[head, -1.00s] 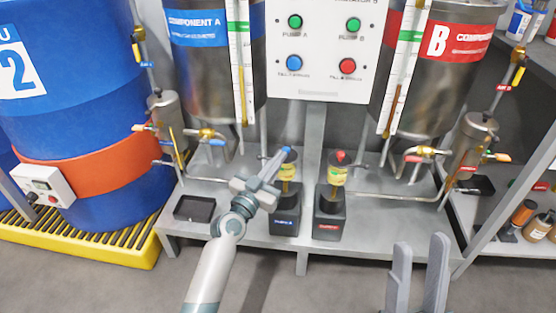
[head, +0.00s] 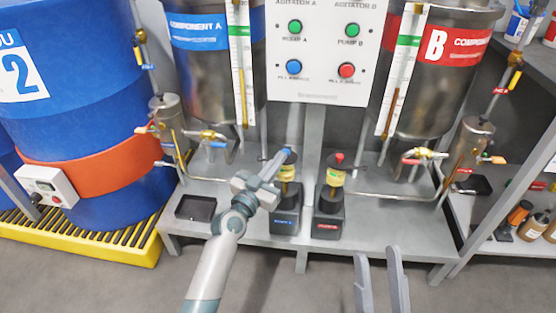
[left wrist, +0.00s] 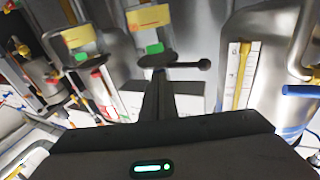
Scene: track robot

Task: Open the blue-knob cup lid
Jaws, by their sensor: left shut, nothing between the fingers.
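The blue-knob cup (head: 287,174) has a yellow band and stands on a black base on the grey bench, left of the red-knob cup (head: 334,178). My left gripper (head: 284,156) is shut and empty, its fingertips at the cup's top, overlapping the lid. The blue knob is mostly hidden or hard to tell from the fingers; I cannot tell whether they touch. In the left wrist view, the shut fingers (left wrist: 157,90) point toward a cup (left wrist: 150,20) with a yellow band. My right gripper (head: 380,283) is open and empty, low in front of the bench.
A white control panel (head: 322,88) hangs behind the cups, between the Component A tank (head: 210,75) and tank B (head: 440,85). Pipes and valves flank both cups. A black tray (head: 195,207) lies left on the bench. A blue drum (head: 75,90) stands far left.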

